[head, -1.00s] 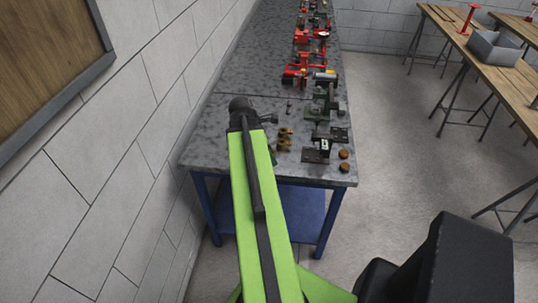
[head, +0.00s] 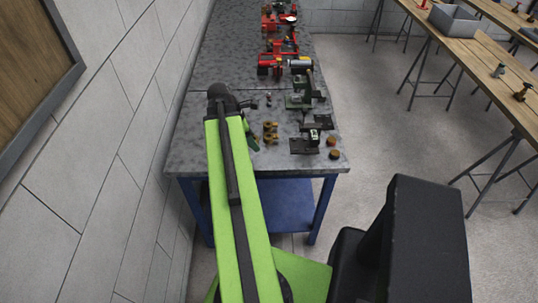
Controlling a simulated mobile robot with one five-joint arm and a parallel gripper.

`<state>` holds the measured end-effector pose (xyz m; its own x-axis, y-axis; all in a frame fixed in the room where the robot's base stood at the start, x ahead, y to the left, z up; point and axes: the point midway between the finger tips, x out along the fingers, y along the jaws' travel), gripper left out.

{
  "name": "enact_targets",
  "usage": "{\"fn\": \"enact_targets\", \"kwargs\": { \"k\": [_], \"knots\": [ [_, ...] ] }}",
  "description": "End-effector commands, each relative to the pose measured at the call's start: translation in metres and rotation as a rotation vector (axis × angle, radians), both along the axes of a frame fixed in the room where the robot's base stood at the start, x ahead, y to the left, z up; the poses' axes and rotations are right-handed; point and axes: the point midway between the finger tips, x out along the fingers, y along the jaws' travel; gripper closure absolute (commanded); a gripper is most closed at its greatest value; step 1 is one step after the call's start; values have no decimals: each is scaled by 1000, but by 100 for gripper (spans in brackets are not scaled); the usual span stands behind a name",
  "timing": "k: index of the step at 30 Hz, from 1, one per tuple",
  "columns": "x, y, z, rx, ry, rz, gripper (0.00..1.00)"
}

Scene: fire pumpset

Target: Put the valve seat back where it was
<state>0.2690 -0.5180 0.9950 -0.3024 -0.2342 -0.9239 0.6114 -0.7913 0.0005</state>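My green arm reaches over the near end of the long grey bench (head: 200,150). Its dark end, where my gripper (head: 247,104) is, is over the bench's left side. The fingers are too small and partly hidden behind the arm, so I cannot tell whether they are open or hold anything. Small brass-coloured parts (head: 270,132) stand on the bench just right of the arm. Two round brownish pieces (head: 332,142) lie near the right edge. I cannot tell which part is the valve seat.
Dark metal fittings (head: 306,142) and red pump parts (head: 277,64) line the bench's right side. A block wall (head: 110,180) runs close on the left. Wooden tables with a grey bin (head: 453,24) stand at the right. The floor between (head: 375,130) is clear.

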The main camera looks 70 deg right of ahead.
Motion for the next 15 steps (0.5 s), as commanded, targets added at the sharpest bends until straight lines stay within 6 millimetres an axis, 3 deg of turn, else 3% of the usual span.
{"fn": "enact_targets", "kwargs": {
  "k": [1,6,9,12,15],
  "knots": [
    [-24,-14,6,0,1,-47,100],
    [-106,-46,16,0,0,-191,100],
    [-141,-56,19,0,0,-251,100],
    [-159,-60,20,0,0,-279,100],
    [-163,-60,20,0,0,-287,100]
  ]
}}
